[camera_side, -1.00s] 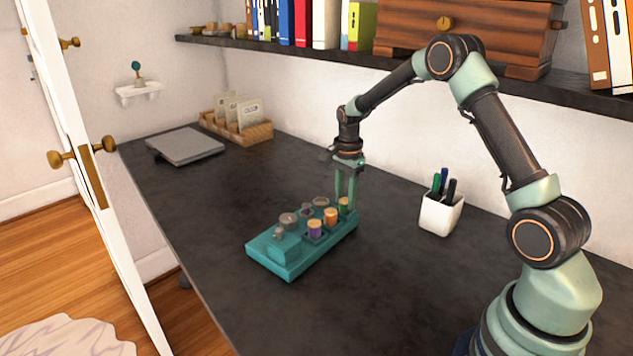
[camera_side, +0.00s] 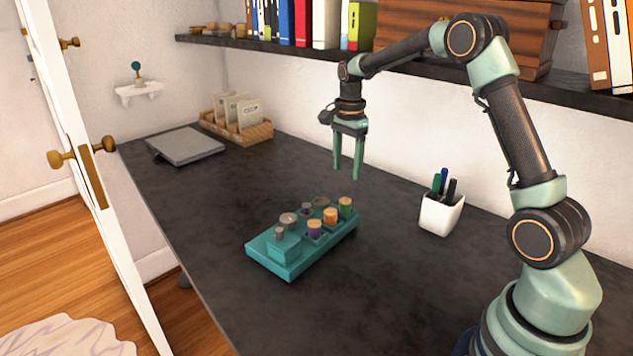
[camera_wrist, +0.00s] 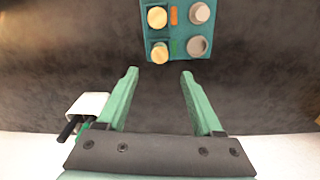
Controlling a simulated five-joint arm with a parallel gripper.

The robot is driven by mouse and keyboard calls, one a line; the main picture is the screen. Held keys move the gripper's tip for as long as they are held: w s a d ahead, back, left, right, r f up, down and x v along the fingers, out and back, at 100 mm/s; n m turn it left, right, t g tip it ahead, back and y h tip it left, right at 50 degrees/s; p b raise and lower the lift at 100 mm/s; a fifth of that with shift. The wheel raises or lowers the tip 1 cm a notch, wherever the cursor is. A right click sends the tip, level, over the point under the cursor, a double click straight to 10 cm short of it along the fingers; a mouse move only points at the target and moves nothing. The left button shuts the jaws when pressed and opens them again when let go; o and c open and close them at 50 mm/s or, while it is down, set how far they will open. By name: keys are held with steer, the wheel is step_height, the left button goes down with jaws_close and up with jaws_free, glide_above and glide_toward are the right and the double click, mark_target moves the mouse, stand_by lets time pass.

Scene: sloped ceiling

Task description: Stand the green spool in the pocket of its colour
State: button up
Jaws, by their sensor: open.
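The green spool (camera_side: 346,207) stands upright in the teal tray (camera_side: 292,270), at the tray's end nearest the wall. In the wrist view its pale wooden top (camera_wrist: 160,52) is beside a green mark (camera_wrist: 174,46) on the tray. Its seat in the pocket is hidden. My gripper (camera_side: 347,176) is open and empty, above and clear of the spool. In the wrist view the fingers of my gripper (camera_wrist: 159,72) are spread apart over bare desk.
An orange spool (camera_side: 330,217) and a purple spool (camera_side: 314,230) stand in the tray near the green one, with grey round pieces (camera_side: 289,220) behind. A white pen cup (camera_side: 441,215) stands to the right. A dark shelf (camera_side: 330,62) overhangs the desk.

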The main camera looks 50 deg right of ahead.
steer(key=s+a+r+n+t, duration=0.3)
steer(key=s+a+r+n, duration=0.55)
steer(key=a+r, duration=0.2)
steer(key=s+a+f+n+t, duration=0.1)
steer(key=s+a+n+t, duration=0.1)
steer(key=s+a+n, duration=0.3)
steer(key=s+n, duration=0.4)
steer(key=n, duration=0.1)
steer(key=shift+s+t, duration=0.3)
